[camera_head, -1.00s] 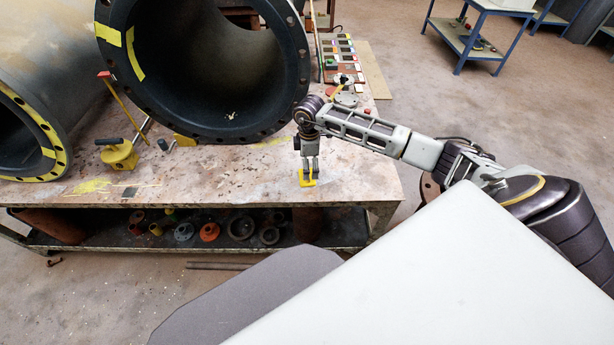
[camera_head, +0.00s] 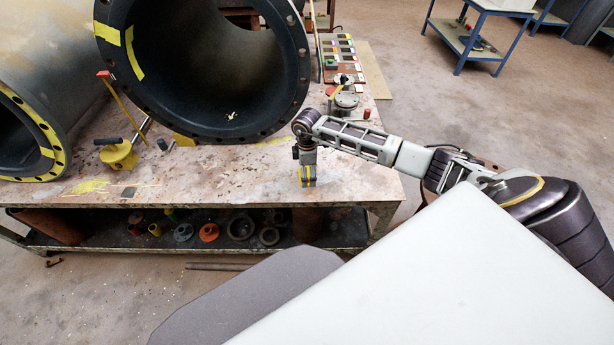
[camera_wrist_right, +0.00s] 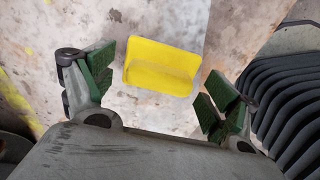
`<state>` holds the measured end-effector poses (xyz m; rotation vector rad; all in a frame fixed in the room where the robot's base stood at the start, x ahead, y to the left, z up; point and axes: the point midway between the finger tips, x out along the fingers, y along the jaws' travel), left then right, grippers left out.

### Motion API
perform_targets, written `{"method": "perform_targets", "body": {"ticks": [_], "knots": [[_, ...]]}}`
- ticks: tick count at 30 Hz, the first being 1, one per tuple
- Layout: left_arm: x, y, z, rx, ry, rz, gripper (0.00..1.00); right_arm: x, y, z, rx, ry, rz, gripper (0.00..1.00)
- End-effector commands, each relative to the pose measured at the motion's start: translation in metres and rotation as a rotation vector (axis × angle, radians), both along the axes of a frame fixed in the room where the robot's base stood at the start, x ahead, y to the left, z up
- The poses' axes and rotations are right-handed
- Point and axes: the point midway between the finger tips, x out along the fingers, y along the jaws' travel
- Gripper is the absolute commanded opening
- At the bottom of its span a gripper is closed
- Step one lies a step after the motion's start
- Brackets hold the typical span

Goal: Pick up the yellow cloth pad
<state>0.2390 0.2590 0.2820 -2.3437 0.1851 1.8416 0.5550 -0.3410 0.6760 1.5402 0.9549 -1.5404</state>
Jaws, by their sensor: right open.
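The yellow cloth pad (camera_wrist_right: 161,68) lies on the worn bench top, between and just beyond the fingertips of my right gripper (camera_wrist_right: 157,86) in the right wrist view. The gripper is open, with green-lined fingers on either side of the pad and a gap to each. In the head view my right gripper (camera_head: 307,176) points down over the pad near the bench's front right, and it covers most of the pad. My left gripper is not in view.
A large dark pipe flange (camera_head: 207,133) stands on the bench (camera_head: 215,180) behind the gripper. A yellow tool (camera_head: 118,155) sits at left. A metal fitting (camera_head: 346,101) and a tray of coloured pieces (camera_head: 343,60) lie at the back right. The lower shelf holds several rings.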

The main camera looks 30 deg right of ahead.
Motion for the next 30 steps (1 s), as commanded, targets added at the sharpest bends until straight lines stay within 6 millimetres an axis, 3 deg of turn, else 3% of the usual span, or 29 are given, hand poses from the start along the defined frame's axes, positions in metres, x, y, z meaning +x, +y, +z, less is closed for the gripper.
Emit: {"method": "perform_targets", "body": {"ticks": [3, 14, 23, 30], "knots": [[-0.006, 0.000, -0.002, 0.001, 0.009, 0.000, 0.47, 0.000, 0.000, 0.000, 0.000, 0.000, 0.000, 0.86], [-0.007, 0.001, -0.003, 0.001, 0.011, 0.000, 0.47, 0.000, 0.000, 0.000, 0.000, 0.000, 0.000, 0.40], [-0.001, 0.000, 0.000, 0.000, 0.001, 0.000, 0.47, 0.000, 0.000, 0.002, 0.000, -0.001, 0.000, 0.39], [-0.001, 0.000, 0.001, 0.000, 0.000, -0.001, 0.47, 0.001, -0.001, 0.018, -0.001, -0.002, 0.000, 0.39]]}}
